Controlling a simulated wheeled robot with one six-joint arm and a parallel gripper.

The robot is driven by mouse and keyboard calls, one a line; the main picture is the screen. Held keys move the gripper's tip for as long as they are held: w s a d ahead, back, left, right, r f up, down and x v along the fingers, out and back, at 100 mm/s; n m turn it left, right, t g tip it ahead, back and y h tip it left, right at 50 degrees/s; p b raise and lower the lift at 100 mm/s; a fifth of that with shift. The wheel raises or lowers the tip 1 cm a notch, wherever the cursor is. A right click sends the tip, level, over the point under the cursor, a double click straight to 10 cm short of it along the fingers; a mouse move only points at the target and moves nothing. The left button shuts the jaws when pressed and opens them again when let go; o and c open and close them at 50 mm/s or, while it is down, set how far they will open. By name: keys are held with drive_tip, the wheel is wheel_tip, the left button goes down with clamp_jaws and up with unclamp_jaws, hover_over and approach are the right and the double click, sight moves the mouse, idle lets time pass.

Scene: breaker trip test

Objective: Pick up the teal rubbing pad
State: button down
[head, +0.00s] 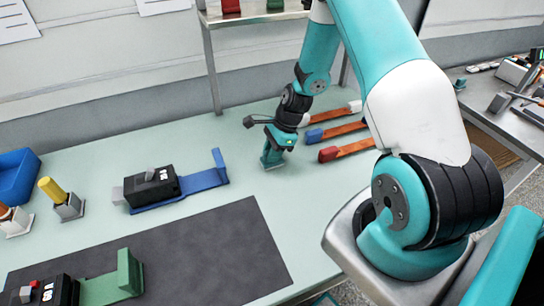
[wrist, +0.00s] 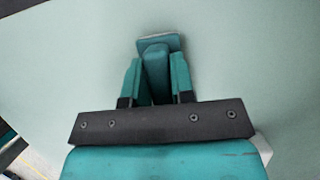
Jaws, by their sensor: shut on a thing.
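The teal rubbing pad (wrist: 154,66) stands between the two fingers of my gripper (wrist: 154,82) in the wrist view. Its block-like grip lies between the fingers and its wider pale-edged base shows beyond them. In the head view, my gripper (head: 274,150) points down at the pale green bench, shut on the pad (head: 271,160), whose lower part shows beneath the fingers. The pad is at or very near the bench top; I cannot tell whether it touches.
A blue bracket with a black breaker (head: 152,186) lies left of my gripper. Copper bars with white, blue and red ends (head: 345,151) lie to the right. A dark mat (head: 200,262) is in front. A blue bin (head: 18,176) and yellow-handled tool (head: 53,190) stand far left.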

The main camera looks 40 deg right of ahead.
wheel_tip(320, 180, up, 20)
drive_tip(key=b, duration=0.2)
idle(0.4)
drive_tip(key=c, duration=1.7)
unclamp_jaws()
drive_tip(key=shift+c, duration=0.5)
